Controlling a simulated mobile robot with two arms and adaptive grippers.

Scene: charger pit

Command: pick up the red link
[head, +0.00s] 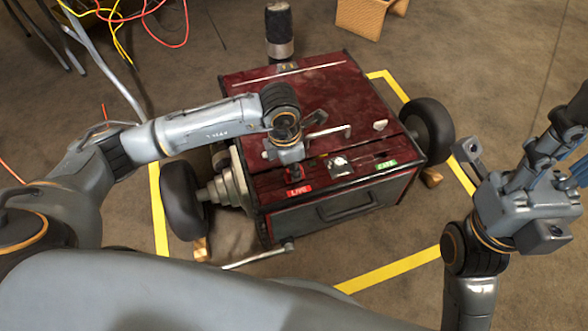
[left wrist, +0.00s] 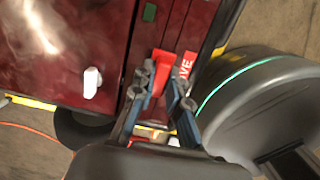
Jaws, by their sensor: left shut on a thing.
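My left gripper (head: 293,172) is shut on the link, over the front left of the dark red cart's top in the head view. The gripper mostly hides the link there. I cannot tell whether the link is seated or lifted clear.
The wheeled cart (head: 335,85) stands inside yellow floor tape (head: 390,270), with black wheels (head: 429,128) and wooden chocks (head: 431,178). A white knob (left wrist: 92,82) shows on its lid in the left wrist view. Loose cables (head: 125,30) lie at back left; a wooden block (head: 365,17) stands behind.

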